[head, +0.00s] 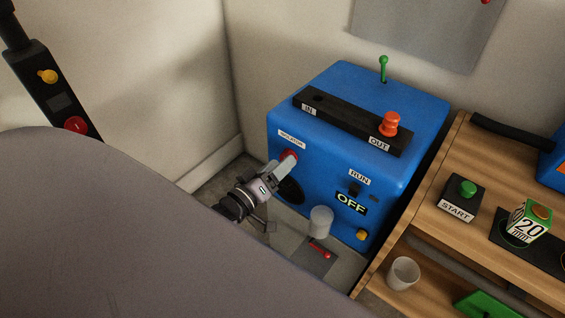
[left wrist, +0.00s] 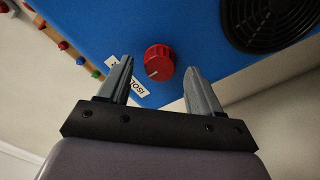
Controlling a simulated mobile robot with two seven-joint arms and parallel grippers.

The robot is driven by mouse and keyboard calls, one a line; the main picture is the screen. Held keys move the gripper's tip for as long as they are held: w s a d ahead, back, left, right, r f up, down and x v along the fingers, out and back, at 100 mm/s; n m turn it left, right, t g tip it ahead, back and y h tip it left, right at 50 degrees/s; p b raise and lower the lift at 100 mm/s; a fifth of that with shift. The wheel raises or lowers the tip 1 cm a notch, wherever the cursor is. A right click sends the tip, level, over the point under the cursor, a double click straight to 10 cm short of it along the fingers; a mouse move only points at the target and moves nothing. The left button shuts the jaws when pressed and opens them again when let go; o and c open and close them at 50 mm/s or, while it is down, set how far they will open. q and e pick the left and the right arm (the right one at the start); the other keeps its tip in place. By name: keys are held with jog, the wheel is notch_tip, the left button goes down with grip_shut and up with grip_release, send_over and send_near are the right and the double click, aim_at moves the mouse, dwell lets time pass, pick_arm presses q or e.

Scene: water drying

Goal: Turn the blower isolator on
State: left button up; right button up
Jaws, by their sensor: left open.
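The blower is a blue box (head: 332,124) against the wall, with labels IN, OUT, RUN and OFF. Its isolator is a red round knob (head: 290,155) under the ISOLATOR label (head: 291,140), partly hidden by my gripper in the head view. In the left wrist view the red knob (left wrist: 159,62) shows a pale pointer line, and the label (left wrist: 140,87) is partly covered by a finger. My left gripper (head: 285,163) is open in front of the panel. In the left wrist view its fingers (left wrist: 160,84) stand either side of the knob, apart from it. My right gripper is not in view.
A wooden bench (head: 455,180) to the right holds a START button box (head: 462,198) and a 20 min timer block (head: 528,221). A clear cup (head: 321,221) stands below the panel. A dark round vent (left wrist: 270,22) is beside the knob.

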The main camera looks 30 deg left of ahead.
pick_arm(q)
jog(key=shift+w+d, duration=0.15)
jog(key=shift+w, duration=0.75)
jog(key=c, duration=1)
jog(key=shift+c, duration=0.2)
